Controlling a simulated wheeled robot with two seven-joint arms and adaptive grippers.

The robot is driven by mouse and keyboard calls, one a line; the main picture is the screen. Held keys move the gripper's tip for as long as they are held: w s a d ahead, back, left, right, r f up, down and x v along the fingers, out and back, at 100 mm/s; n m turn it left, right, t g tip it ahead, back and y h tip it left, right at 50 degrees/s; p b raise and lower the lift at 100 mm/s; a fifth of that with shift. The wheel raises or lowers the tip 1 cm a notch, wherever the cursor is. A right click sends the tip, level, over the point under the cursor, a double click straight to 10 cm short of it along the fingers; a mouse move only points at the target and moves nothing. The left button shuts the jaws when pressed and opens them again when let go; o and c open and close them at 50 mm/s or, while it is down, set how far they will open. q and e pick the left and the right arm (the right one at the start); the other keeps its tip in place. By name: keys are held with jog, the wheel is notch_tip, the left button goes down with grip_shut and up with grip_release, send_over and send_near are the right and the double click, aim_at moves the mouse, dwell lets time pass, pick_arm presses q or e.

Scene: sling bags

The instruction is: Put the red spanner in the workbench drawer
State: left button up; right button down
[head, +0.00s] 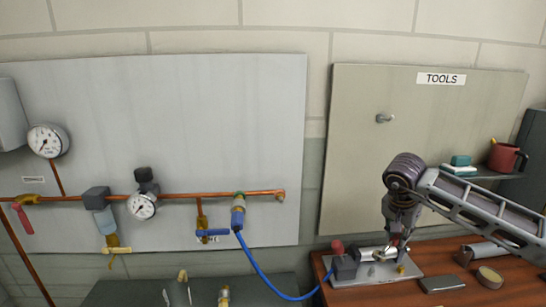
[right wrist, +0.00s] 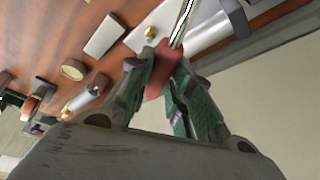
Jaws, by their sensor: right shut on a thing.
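My right gripper (head: 399,240) is low over the workbench (head: 385,297) at the right of the head view. In the right wrist view, its green-padded fingers (right wrist: 160,75) are shut on the red handle of the spanner (right wrist: 158,82). A bright metal shaft (right wrist: 183,20) extends from the handle toward the top of that view. In the head view the spanner is mostly hidden by the gripper and too small to make out. No workbench drawer shows in either view. My left gripper is out of view.
A metal fixture with a red knob (head: 337,246) stands on the bench's left end, close to my right gripper. A grey block (head: 442,283) and a tape roll (head: 490,277) lie to the right. Behind is the TOOLS board (head: 350,170) with a hook (head: 384,118). A red mug (head: 502,157) stands on a shelf.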

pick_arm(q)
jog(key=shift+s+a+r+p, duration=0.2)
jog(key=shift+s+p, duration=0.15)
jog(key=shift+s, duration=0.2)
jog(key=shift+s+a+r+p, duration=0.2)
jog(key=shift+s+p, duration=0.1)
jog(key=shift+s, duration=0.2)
pick_arm(e)
jog(key=s+a+r+n+t+y, duration=0.1)
jog(key=s+a+n, duration=0.2)
jog(key=a, duration=0.4)
jog(key=s+a+r+n+y, duration=0.1)
jog(key=s+a+r+n, duration=0.1)
jog(key=s+a+n, duration=0.2)
jog(key=a, duration=0.2)
jog(key=shift+s+a+t, duration=0.15)
jog(key=shift+a+t, duration=0.25)
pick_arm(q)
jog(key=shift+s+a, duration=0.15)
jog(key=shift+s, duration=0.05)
pick_arm(e)
jog(key=shift+a, duration=0.2)
